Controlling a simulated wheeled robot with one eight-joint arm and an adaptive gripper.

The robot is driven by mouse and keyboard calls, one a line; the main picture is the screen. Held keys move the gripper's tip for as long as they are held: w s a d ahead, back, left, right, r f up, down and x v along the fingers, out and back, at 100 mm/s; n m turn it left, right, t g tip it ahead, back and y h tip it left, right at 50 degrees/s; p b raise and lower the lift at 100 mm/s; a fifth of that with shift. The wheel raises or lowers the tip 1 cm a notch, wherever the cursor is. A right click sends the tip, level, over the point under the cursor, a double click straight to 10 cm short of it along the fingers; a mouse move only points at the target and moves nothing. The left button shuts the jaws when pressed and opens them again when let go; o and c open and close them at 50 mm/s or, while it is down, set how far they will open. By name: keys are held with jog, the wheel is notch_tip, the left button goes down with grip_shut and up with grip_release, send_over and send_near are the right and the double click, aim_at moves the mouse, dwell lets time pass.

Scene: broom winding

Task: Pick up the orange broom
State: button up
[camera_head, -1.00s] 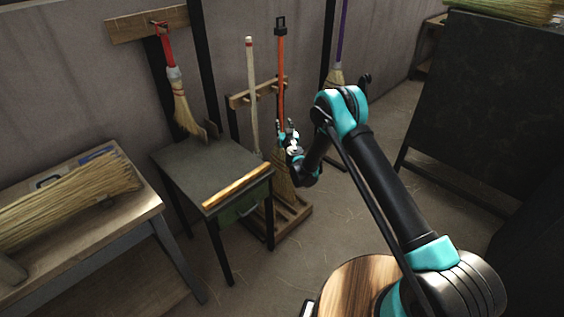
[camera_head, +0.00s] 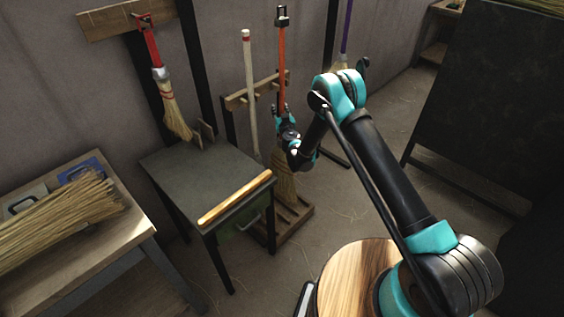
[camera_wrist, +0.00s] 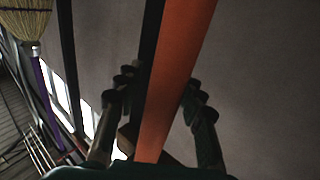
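The orange broom stands upright in a wooden rack, its orange handle (camera_head: 282,70) topped by a black cap and its straw bristles (camera_head: 285,183) low down. My gripper (camera_head: 284,121) is at the handle's lower part, and my arm hides some of the broom there. In the wrist view the orange handle (camera_wrist: 173,85) runs between the two dark fingers of my gripper (camera_wrist: 157,97). The fingers are spread around it, with a gap visible on the left side. Contact on the right side is unclear.
A pale-handled broom (camera_head: 250,90) stands just left in the same rack (camera_head: 292,225). A small dark table (camera_head: 200,173) is in front, left. A red-handled brush (camera_head: 155,60) hangs on the wall. A purple-handled broom (camera_head: 346,28) is behind, right. A dark panel (camera_head: 480,90) stands at right.

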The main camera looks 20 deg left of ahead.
grip_shut()
jog(key=shift+r, duration=0.1)
dwell(0.6)
